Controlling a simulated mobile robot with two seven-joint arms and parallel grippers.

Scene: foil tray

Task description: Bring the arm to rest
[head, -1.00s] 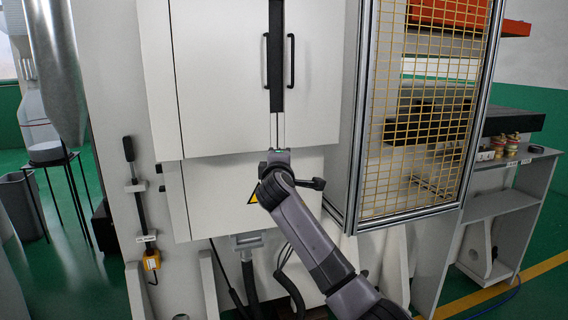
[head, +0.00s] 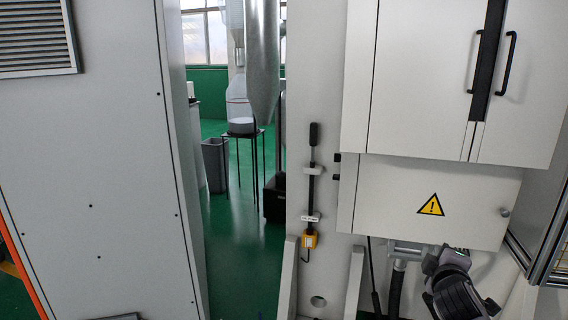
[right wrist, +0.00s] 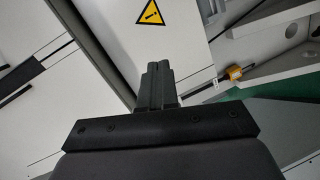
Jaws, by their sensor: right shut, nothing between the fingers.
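My right gripper (right wrist: 158,72) shows in the right wrist view with its two dark fingers together and nothing between them. It points toward the pale machine front, where a yellow warning triangle (right wrist: 150,14) shows just beyond the fingertips. In the head view my right arm is at the lower right, low in front of the same cabinet and below the warning triangle (head: 431,205). Its fingertips are hard to make out there. I cannot tell the exact gap to the panel. My left gripper is in neither view.
A white cabinet (head: 425,100) with dark handles stands above my right arm. A lever (head: 312,165) and a yellow box (head: 309,240) are on the panel to its left. A large grey cabinet (head: 85,180) stands at far left, with green floor (head: 235,260) between.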

